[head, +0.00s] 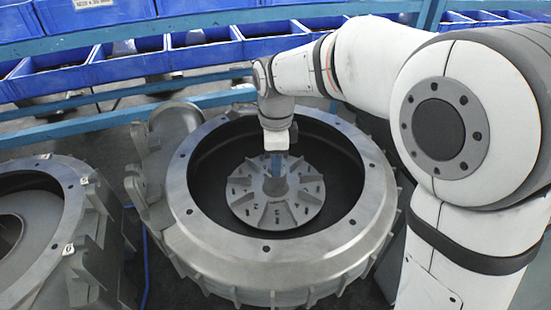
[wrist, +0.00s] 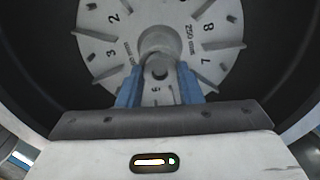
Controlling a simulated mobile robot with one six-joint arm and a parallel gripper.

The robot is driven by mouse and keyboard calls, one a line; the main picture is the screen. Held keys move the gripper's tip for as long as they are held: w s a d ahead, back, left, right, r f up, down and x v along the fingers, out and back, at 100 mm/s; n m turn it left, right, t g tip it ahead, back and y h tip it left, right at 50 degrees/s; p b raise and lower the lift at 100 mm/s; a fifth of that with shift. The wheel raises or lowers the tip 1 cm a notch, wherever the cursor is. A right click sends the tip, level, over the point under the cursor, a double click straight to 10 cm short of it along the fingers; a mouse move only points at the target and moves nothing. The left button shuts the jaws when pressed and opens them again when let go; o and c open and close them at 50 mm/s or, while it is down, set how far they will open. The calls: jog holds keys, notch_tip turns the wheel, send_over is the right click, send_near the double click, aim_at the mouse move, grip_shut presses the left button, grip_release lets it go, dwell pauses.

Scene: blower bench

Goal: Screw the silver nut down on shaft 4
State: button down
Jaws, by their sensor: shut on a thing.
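A round grey finned disc (head: 244,207) lies inside the large metal housing in the head view, with a hub (head: 274,187) at its middle. In the wrist view the disc (wrist: 110,47) shows printed numbers, 2 and 3 on the left, 7 and 8 on the right. My gripper (head: 277,170) reaches down to the hub from above. In the wrist view its blue fingers (wrist: 157,82) are shut on the silver nut (wrist: 159,71), a round grey piece with a dark hole, in line with the hub. Its seating on the shaft is hidden. I see no label for shaft 4.
The round housing (head: 190,205) has a wide rim with bolt holes, and its dark inner wall surrounds my gripper. A second grey housing (head: 62,180) stands at the left. Blue bins (head: 130,68) line the rack behind.

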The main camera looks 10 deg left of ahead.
jog(key=m, duration=0.4)
jog(key=c, duration=1.3)
grip_release()
jog(key=n, duration=0.6)
jog(key=shift+n, duration=0.4)
jog(key=n, duration=1.2)
jog(key=shift+n, duration=0.3)
jog(key=n, duration=0.6)
